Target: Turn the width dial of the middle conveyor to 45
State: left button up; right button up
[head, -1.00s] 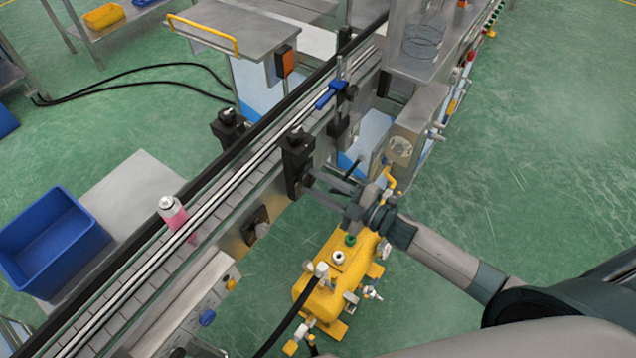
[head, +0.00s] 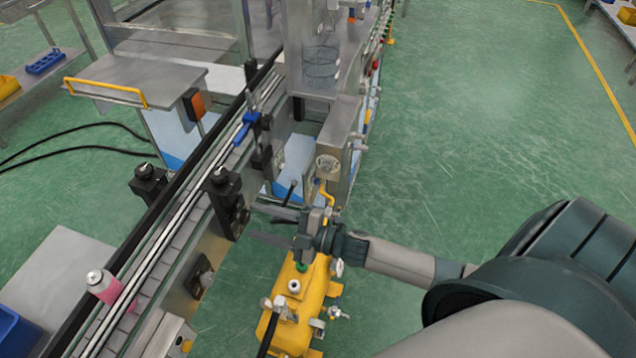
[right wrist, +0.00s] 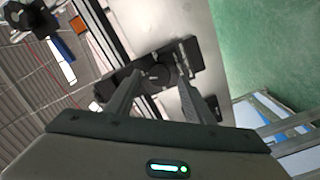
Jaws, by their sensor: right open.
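A black bracket (head: 224,192) with a round knob on top is mounted on the near side of the conveyor (head: 150,270). The black dial (head: 243,215) sits on the bracket's side facing my right arm. My right gripper (head: 254,222) is open, its two fingers pointing left at the dial. In the right wrist view the dial (right wrist: 157,75) shows between the spread fingers of the right gripper (right wrist: 145,72); I cannot tell whether they touch it. No number on the dial is readable. My left gripper is not in view.
A pink-bodied can (head: 103,287) stands on the conveyor at the lower left. A second black bracket (head: 148,185) is across the belt. Yellow equipment (head: 290,305) stands below my right gripper. A grey box with a round gauge (head: 328,166) is behind it. Open green floor lies right.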

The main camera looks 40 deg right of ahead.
jog(key=b+v, duration=0.4)
jog(key=v, duration=1.1)
jog(key=shift+s+d+b, duration=0.15)
jog(key=shift+b, duration=0.2)
jog(key=shift+o, duration=0.4)
dwell(1.7)
